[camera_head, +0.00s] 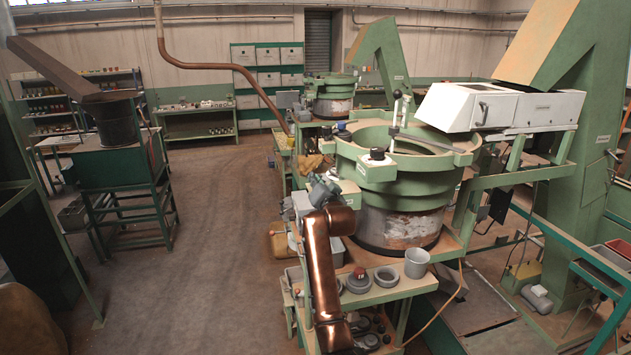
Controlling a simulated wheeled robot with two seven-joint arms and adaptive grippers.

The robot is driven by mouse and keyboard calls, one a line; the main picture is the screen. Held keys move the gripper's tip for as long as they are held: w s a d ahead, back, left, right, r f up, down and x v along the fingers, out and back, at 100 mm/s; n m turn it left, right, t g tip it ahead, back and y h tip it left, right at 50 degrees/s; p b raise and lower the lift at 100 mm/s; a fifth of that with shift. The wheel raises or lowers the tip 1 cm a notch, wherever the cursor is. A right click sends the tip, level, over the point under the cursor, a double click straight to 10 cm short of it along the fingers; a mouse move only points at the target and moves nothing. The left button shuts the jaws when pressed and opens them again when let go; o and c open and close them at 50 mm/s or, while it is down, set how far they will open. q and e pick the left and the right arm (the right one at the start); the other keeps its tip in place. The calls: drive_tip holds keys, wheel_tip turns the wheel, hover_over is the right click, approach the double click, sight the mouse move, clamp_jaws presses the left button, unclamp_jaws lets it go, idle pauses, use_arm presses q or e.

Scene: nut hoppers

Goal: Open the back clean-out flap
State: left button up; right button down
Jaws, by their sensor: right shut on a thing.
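My right arm's copper link rises from the bottom middle. My right gripper (324,188) is at its upper end, small and grey, at the left side of the large green bowl (425,185). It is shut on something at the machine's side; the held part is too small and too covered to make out. I cannot pick out the back clean-out flap with certainty. A white box-shaped hopper (455,107) with a dark handle (482,113) stands at the bowl's upper right, and its visible front panel looks closed. My left gripper is not in view.
A grey cup (416,263), grey rings (386,277) and a red-knobbed part (358,281) lie on the green shelf below the bowl, close to my right arm. A second green bowl machine (332,88) stands behind. The floor (210,260) at left is clear.

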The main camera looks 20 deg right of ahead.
drive_tip(key=shift+a, duration=0.15)
drive_tip(key=c, duration=2.4)
unclamp_jaws()
drive_tip(key=o, duration=0.3)
drive_tip(key=shift+w+a, duration=0.1)
drive_tip(key=shift+a, duration=0.1)
drive_tip(key=shift+d, duration=0.3)
drive_tip(key=s, duration=0.4)
drive_tip(key=s+a, duration=0.1)
drive_tip(key=s, duration=0.7)
drive_tip(key=shift+a, duration=0.3)
